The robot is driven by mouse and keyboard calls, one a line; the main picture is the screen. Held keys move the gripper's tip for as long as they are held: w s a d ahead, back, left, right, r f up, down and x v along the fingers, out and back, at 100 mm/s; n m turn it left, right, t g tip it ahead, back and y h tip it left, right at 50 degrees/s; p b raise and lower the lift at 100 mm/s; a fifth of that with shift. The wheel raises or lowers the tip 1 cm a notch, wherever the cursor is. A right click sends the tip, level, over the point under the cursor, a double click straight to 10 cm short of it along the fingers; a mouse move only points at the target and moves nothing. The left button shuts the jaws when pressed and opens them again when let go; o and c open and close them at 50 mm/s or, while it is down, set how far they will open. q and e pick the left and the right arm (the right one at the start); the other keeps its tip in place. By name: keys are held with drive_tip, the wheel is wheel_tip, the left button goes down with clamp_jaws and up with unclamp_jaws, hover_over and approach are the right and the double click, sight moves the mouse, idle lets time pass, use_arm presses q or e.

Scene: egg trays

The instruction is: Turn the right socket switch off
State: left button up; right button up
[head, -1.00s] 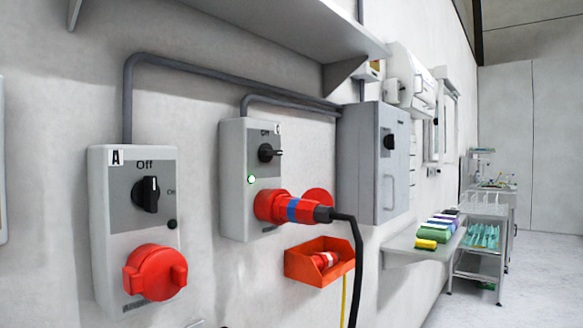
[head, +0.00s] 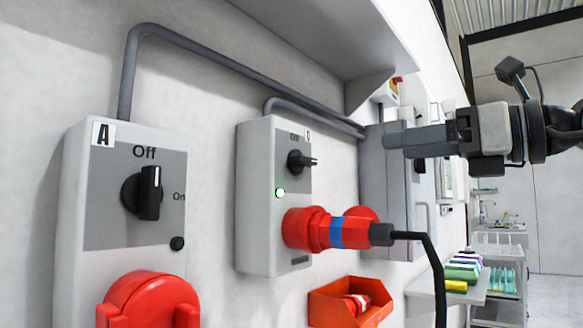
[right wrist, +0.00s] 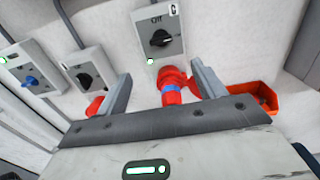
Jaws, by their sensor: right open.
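The right socket box (head: 255,200) is grey-white, on the wall, with a black rotary switch (head: 300,161) whose handle points right, away from the Off mark. Its small lamp (head: 280,193) is lit green-white. A red plug with a blue band (head: 336,232) sits in its red socket, with a black cable hanging from it. My right gripper (head: 388,141) is open and empty, at the right of the switch and apart from it. In the right wrist view the switch (right wrist: 161,38) shows beyond the gap between the open fingers (right wrist: 160,70). My left gripper is out of view.
Socket box A (head: 75,200) is at the left, its knob (head: 150,193) upright at Off. An orange bin (head: 325,310) hangs below the plug. A shelf (head: 345,30) juts out above, and a grey cabinet (head: 375,195) is at the right.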

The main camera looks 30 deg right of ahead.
drive_tip(key=p, duration=0.3)
approach(310, 158)
drive_tip(key=p+x, duration=0.3)
drive_tip(key=x, duration=0.4)
drive_tip(key=shift+w+a, duration=0.15)
drive_tip(key=shift+w, duration=0.25)
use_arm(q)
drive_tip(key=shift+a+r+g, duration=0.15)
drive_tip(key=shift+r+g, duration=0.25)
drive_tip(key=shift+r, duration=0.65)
use_arm(e)
drive_tip(key=shift+x, duration=0.8)
drive_tip(key=c, duration=1)
